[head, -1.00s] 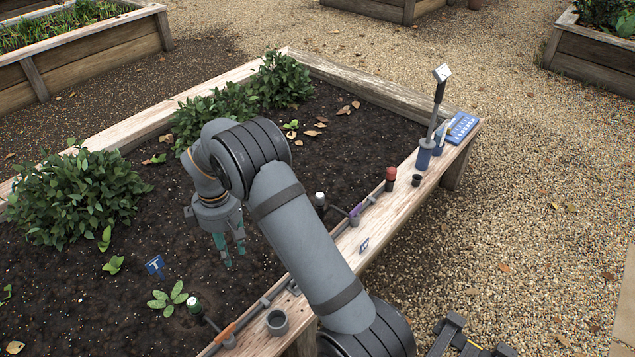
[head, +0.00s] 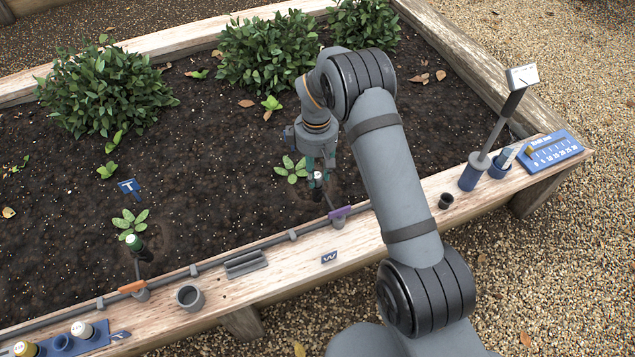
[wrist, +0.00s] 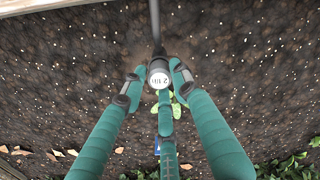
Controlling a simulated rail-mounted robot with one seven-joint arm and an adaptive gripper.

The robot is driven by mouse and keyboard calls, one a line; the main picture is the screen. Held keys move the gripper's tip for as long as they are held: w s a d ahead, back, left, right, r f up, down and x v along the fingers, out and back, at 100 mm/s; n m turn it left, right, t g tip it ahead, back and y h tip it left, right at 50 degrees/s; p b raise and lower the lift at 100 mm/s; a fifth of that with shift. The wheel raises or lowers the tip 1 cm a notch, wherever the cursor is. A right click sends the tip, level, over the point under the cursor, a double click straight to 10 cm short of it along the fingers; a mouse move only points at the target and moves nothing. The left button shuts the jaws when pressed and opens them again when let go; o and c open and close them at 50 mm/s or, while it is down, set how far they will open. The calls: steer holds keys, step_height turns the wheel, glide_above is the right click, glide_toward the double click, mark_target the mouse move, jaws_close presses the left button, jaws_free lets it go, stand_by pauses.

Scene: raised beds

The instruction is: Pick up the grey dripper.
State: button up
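The grey dripper (head: 317,176) has a pale grey top and a dark body and stands in the soil near the bed's front edge. In the wrist view its round top (wrist: 159,79) carries printed text, partly legible as a "2". My gripper (head: 319,163) is right above and around it, with its teal fingers pointing down. In the wrist view the fingers (wrist: 158,84) are spread on either side of the cap, with a third below it. They look open and very close to the cap; contact is not clear.
A green-topped dripper (head: 135,243) stands to the left by a seedling. A purple clip (head: 340,212) and an orange clip (head: 132,287) sit along the pipe.

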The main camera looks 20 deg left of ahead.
mark_target(317, 175)
steer(key=shift+s+f, duration=0.1)
steer(key=shift+f, duration=0.5)
steer(key=shift+r, duration=0.1)
steer(key=shift+c, duration=0.8)
steer(key=c, duration=0.4)
step_height(317, 175, up, 10)
steer(key=p, duration=0.3)
steer(key=shift+f, duration=0.25)
steer(key=shift+r+p, duration=1.9)
steer(key=shift+r, duration=0.1)
